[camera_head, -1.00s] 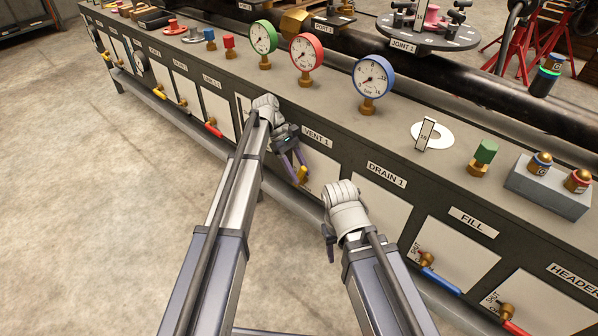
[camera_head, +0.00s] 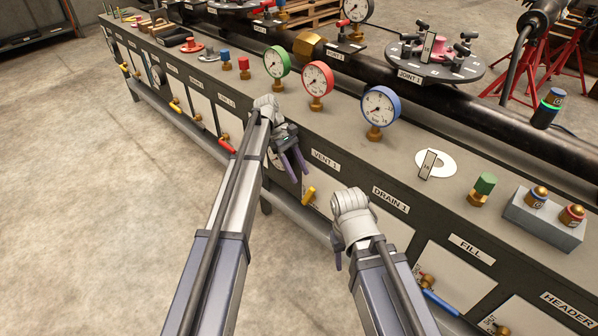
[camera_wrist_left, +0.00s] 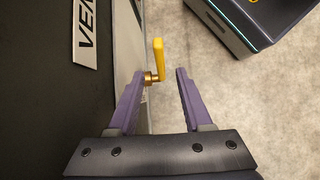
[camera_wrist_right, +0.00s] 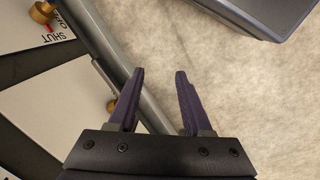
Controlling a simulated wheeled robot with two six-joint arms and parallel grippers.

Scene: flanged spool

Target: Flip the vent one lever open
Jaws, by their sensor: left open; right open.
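The yellow vent one lever (camera_head: 309,193) sticks out from a pale panel below the VENT 1 label (camera_head: 325,160). In the left wrist view the lever (camera_wrist_left: 158,57) sits on a brass stem (camera_wrist_left: 151,78) and points away from me. My left gripper (camera_head: 296,176) is open and empty, just up and left of the lever in the head view. In the left wrist view the lever appears ahead of the gap, nearer the left finger; contact is not visible. My right gripper (camera_head: 337,258) is open and empty, low in front of the DRAIN 1 panel; its fingers also show in the right wrist view (camera_wrist_right: 159,73).
The bench (camera_head: 420,200) carries green, red and blue gauges and a grey block (camera_head: 546,216). A blue lever (camera_head: 441,303) lies under FILL. A grey rail (camera_wrist_right: 124,75) runs along the bench's lower front. Open concrete floor (camera_head: 90,220) lies to the left.

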